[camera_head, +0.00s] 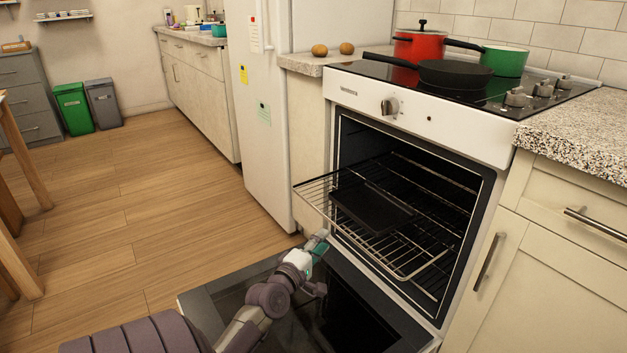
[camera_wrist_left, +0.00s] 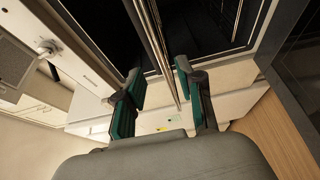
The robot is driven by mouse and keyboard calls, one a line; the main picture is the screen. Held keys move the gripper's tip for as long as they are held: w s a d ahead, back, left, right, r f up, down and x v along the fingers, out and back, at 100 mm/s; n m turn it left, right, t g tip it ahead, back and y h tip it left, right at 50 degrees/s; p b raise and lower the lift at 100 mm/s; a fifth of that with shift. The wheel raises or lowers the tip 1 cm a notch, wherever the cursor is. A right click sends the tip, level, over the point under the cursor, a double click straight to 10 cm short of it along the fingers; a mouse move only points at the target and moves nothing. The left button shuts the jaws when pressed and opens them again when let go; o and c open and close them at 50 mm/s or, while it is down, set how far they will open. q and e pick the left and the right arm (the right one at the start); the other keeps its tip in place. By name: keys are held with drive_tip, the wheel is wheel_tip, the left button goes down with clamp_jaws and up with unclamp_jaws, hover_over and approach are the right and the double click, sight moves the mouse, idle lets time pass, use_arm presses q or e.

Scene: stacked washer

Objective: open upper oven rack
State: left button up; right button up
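The oven (camera_head: 418,205) stands open, its dark door (camera_head: 350,310) folded down flat in front. The upper wire rack (camera_head: 318,190) sticks partly out of the oven opening. A flat black tray (camera_head: 370,208) lies on it. My left gripper (camera_head: 320,242) is just in front of and below the rack's front edge. In the left wrist view my left gripper (camera_wrist_left: 160,88) is open, and a thin metal rack bar (camera_wrist_left: 157,35) runs between its two green fingers. I cannot tell whether the fingers touch the bar. My right gripper is out of view.
On the black cooktop (camera_head: 440,82) stand a red pot (camera_head: 419,48), a black pan (camera_head: 455,74) and a green pot (camera_head: 504,60). A white fridge (camera_head: 268,130) and cabinets (camera_head: 545,250) flank the oven. The wooden floor (camera_head: 130,205) at left is open.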

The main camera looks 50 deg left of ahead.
use_arm(q)
drive_tip(key=v, duration=0.4)
idle(0.5)
